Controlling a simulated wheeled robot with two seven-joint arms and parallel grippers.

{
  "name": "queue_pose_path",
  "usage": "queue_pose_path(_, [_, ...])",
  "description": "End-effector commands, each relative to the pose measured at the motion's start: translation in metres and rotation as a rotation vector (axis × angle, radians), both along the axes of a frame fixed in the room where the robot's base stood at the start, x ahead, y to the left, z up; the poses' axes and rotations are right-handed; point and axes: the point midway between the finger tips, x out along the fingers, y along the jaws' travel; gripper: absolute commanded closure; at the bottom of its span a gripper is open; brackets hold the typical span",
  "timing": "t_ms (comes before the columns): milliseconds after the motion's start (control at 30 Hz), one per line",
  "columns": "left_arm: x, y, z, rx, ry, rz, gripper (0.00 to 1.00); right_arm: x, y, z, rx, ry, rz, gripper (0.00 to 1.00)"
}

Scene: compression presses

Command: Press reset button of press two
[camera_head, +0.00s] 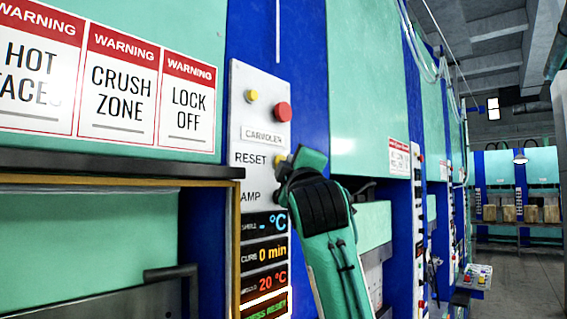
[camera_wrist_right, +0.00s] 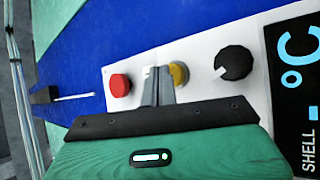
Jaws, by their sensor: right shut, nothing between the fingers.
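The control panel (camera_head: 250,135) of the near press is a white strip with a RESET label. A yellow button (camera_head: 279,159) sits to the right of that label, partly covered by my right gripper (camera_head: 284,169). In the right wrist view the yellow button (camera_wrist_right: 180,73) shows just right of the shut fingers of my right gripper (camera_wrist_right: 158,78), partly behind them. The fingers hold nothing; I cannot tell whether they touch the button. My left gripper is in neither view.
A red button (camera_head: 283,112) and another yellow button (camera_head: 252,96) sit higher on the panel. A black knob (camera_wrist_right: 235,63) is beside the RESET button. Displays (camera_head: 264,252) are below. A dark ledge (camera_head: 120,166) juts out at left. More presses line up to the right.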

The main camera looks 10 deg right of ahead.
Motion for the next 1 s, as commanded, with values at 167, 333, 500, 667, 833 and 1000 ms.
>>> queue_pose_path(167, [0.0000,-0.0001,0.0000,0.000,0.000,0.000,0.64,0.0016,0.0017,0.0003,0.000,0.000,0.000,1.00])
queue_pose_path(333, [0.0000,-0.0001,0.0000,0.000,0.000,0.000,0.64,0.0031,0.0030,0.0003,0.000,-0.001,0.001,1.00])
queue_pose_path(500, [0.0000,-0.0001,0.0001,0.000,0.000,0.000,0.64,0.0050,0.0041,0.0003,0.000,0.000,0.000,1.00])
queue_pose_path(667, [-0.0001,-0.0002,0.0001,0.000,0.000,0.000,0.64,0.0066,0.0054,0.0001,0.000,0.000,0.000,1.00])
queue_pose_path(833, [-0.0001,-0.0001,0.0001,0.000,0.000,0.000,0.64,0.0071,0.0058,0.0000,0.000,0.000,0.000,1.00])
queue_pose_path(1000, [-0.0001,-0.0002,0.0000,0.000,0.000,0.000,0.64,0.0069,0.0057,-0.0001,0.000,0.000,0.000,1.00])
